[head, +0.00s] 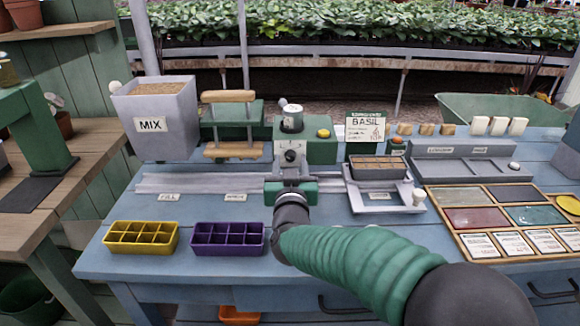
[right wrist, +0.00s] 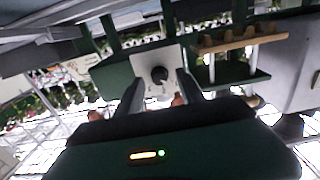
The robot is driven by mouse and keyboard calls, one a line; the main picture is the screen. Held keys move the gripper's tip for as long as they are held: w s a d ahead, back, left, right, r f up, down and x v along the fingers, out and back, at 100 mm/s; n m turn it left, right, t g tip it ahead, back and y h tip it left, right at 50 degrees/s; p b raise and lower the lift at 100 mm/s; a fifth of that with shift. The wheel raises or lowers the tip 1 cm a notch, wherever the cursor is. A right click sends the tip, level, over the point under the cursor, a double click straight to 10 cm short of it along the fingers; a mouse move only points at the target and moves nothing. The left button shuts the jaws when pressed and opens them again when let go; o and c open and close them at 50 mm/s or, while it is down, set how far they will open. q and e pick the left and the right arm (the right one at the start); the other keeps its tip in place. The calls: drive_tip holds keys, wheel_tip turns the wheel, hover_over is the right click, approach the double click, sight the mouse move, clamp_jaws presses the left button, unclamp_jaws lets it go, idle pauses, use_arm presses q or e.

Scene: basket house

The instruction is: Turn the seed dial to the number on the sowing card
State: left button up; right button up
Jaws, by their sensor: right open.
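The seed dial (head: 291,155) is a small dark knob on a pale plate on the front of the green seeder box (head: 322,152). In the right wrist view the dial (right wrist: 159,75) shows as a round black knob between and beyond my fingers. My right gripper (head: 291,181) is just in front of and below the dial, open and empty. Its two fingers (right wrist: 160,92) stand on either side of the knob, seemingly apart from it. The sowing card (head: 367,126) reads BASIL; its number is too small to read. My left gripper is out of view.
Yellow (head: 141,249) and purple (head: 228,252) seed trays lie in front. A grey stand (head: 355,200) holding a brown tray and a wooden sorting tray (head: 462,195) are at right.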

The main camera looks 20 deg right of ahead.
drive_tip(key=shift+w+d, duration=0.1)
drive_tip(key=shift+w, duration=0.2)
drive_tip(key=shift+c, duration=0.3)
clamp_jaws()
